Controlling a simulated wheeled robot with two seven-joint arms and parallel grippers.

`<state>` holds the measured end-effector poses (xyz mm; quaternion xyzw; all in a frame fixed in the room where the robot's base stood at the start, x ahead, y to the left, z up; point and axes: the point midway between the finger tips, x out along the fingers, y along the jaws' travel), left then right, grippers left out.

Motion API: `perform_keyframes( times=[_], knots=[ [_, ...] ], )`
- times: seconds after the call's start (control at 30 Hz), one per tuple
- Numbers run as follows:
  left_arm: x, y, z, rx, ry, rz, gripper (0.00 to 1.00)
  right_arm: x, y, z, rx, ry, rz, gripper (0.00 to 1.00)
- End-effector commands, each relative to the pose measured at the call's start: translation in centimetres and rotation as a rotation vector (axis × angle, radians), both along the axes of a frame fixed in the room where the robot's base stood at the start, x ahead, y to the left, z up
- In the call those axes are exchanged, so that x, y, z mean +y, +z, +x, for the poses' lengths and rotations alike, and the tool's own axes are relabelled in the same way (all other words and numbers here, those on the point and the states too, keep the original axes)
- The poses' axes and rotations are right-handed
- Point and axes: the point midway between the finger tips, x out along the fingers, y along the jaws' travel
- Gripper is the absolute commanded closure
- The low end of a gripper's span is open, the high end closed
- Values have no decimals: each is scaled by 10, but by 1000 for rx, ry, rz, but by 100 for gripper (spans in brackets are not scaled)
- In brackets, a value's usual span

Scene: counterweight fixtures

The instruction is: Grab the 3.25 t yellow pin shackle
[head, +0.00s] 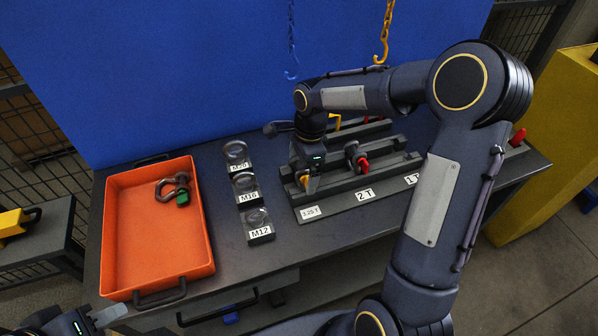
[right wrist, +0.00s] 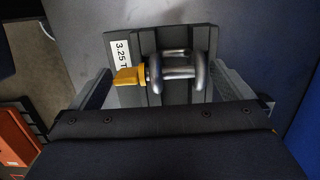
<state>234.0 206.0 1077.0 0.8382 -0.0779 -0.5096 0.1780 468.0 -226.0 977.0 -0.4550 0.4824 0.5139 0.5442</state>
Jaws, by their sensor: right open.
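The yellow pin shackle sits in the rack (head: 336,205) behind the 3.25 T label (head: 311,212).
A red pin shackle (head: 357,158) stands at the 2 T label, close to my right gripper. An orange tray (head: 140,245) at left holds a green pin shackle (head: 178,187). Blocks labelled M20, M16 and M12 (head: 259,235) stand between. Hooks (head: 381,52) hang behind.

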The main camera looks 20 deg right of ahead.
Motion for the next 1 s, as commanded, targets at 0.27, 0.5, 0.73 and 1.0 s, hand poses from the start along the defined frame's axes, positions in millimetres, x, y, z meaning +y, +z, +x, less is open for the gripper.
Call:
perform_keyframes(
  times=[0.27, 0.5, 0.73, 1.0],
  knots=[
    [0, 1, 0, 0, 0, 0, 65, 1, -7, 0, -1, 0, 0, 0],
    [0, 1, 0, 0, 0, 0, 65, 1, -7, 0, -1, 0, 0, 26],
    [0, 1, 0, 0, 0, 0, 65, 1, -6, 0, -3, 1, 1, 45],
    [0, -1, 0, 0, 0, 0, 65, 1, 6, 1, -7, 0, 0, 46]
  ],
)
